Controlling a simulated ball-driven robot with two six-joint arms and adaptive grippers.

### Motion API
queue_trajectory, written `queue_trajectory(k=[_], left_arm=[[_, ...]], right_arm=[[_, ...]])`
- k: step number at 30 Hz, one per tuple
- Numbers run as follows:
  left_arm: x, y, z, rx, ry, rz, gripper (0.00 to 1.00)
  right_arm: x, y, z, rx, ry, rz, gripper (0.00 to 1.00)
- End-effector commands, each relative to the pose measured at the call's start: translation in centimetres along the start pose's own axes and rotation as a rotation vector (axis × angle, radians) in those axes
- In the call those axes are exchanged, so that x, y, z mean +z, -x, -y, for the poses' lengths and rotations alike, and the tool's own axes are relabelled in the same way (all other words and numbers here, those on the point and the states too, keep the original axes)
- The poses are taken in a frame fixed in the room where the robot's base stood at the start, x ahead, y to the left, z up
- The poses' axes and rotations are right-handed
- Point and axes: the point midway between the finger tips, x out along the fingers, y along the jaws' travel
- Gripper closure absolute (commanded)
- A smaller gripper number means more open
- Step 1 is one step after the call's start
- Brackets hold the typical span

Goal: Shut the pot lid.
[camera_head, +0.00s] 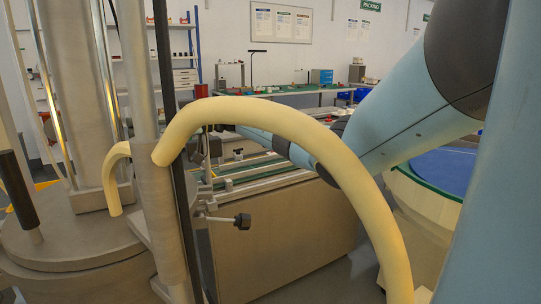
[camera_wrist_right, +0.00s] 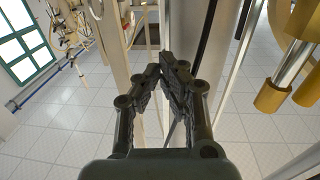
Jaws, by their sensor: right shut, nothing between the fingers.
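A wide round grey metal body (camera_head: 75,270) stands at the lower left of the head view, with a flat disc-like top (camera_head: 75,232). A black upright handle (camera_head: 17,188) rises at its left edge. I cannot tell for sure whether this top is the pot lid, or whether it is open. My right gripper (camera_head: 207,147) is in the middle of the head view, partly hidden behind a pole and a cream tube, to the right of the round body. In the right wrist view my right gripper (camera_wrist_right: 166,72) is shut and empty. My left gripper is not in view.
A thick cream tube (camera_head: 290,112) arches across the front. A metal pole (camera_head: 140,100) stands close before my gripper. A black knob (camera_head: 243,221) juts out below it. A conveyor-like bench (camera_head: 290,235) lies behind. Gold-ended rods (camera_wrist_right: 274,97) hang at right in the wrist view.

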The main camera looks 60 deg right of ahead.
Motion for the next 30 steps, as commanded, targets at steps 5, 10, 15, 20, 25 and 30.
queue_trajectory(k=[5,10,15,20,25,30], left_arm=[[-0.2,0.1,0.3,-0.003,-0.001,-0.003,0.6],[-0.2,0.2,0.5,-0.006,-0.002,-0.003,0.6],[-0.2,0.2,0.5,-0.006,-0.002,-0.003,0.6],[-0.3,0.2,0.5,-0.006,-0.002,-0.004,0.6],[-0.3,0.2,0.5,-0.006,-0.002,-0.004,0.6],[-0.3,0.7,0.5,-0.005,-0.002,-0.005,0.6]], right_arm=[[0.1,-1.9,0.6,0.006,0.0,0.001,1.0],[0.1,-2.7,0.7,0.011,0.0,0.002,1.0],[0.1,-2.9,0.8,0.012,0.0,0.001,1.0],[0.1,-3.0,0.8,0.012,0.0,0.0,1.0],[0.1,-3.0,0.8,0.012,0.0,-0.001,1.0],[0.0,-2.4,0.8,0.013,0.001,0.001,1.0]])
